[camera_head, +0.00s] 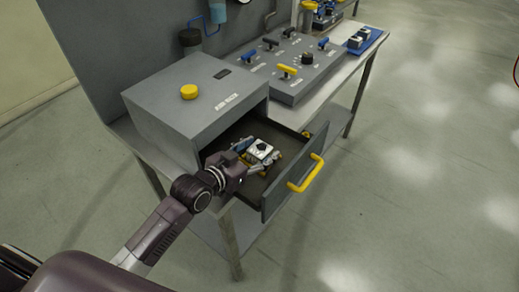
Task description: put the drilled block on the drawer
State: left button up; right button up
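The drilled block (259,149) is a pale block with a dark round hole in its top. It shows inside the outline of the open drawer (275,187), which has a grey front and a yellow handle (306,173). I cannot tell whether the block rests on the drawer floor or is held just above it. My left gripper (259,154) reaches into the drawer from the left, with its fingers spread on either side of the block. Whether they touch it is too small to tell. My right gripper is not in view.
The drawer's grey cabinet (185,115) has a yellow button (189,92) on top and stands on a workbench. A panel (295,75) with several coloured handles is behind it. A blue tray (362,42) lies farther back. The floor on the right is clear.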

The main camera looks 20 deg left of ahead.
pick_arm(q)
jog(key=shift+s+a, duration=0.1)
jog(key=shift+s, duration=0.2)
jog(key=b+v, duration=0.1)
jog(key=v, duration=0.9)
jog(key=shift+s+b, duration=0.1)
jog(key=shift+b, duration=0.2)
jog(key=shift+s+a+r, duration=0.2)
jog(key=shift+s+r, duration=0.15)
jog(key=shift+s, duration=0.15)
dwell(0.3)
